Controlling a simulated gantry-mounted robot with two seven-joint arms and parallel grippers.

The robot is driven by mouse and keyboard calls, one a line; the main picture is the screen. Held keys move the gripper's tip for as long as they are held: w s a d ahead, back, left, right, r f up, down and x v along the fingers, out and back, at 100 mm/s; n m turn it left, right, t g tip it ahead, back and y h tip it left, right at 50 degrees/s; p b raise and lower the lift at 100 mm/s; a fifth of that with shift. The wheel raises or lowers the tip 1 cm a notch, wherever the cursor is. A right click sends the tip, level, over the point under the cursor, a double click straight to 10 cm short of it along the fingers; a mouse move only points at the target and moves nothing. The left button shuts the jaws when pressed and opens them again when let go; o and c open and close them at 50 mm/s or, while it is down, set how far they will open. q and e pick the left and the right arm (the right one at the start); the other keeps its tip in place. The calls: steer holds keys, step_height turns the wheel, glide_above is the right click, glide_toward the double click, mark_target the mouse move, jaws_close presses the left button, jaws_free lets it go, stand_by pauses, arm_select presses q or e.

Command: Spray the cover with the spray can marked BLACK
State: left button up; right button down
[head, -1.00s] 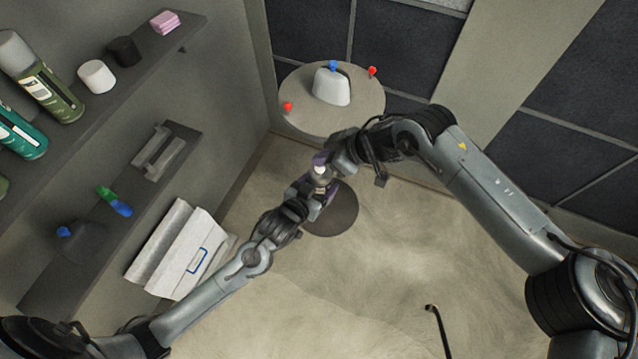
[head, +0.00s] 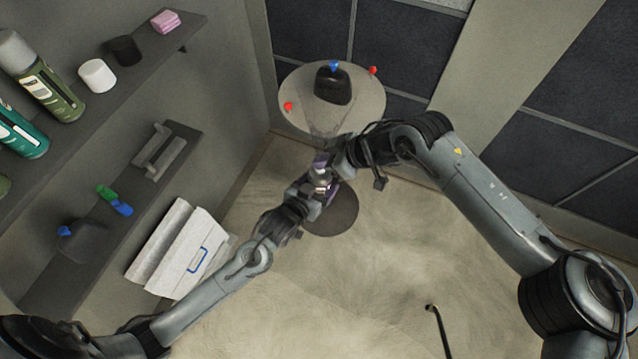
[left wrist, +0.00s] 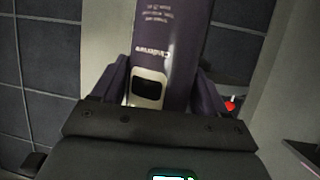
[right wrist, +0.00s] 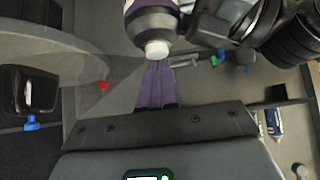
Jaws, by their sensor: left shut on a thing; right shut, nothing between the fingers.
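The cover (head: 332,88) stands on the round grey table and is now black, with a blue knob-like piece on top. It also shows at the left of the right wrist view (right wrist: 22,92). My left gripper (head: 312,190) is shut on a dark purple spray can (left wrist: 168,50) with a black label patch. A faint spray cone runs from the can's white nozzle (right wrist: 157,48) toward the cover. My right gripper (right wrist: 155,85) is shut and empty, its fingertips at the nozzle. The word BLACK cannot be read on the can.
The round table (head: 300,95) also carries red pieces (head: 288,106) near its rim. Wall shelves at left hold a green can (head: 50,90), a teal can (head: 22,132), a white cap (head: 97,75) and a pink block (head: 165,20). Open floor lies at right.

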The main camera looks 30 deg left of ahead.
steer(key=shift+r, duration=2.5)
steer(key=shift+d, duration=0.1)
steer(key=v, duration=1.2)
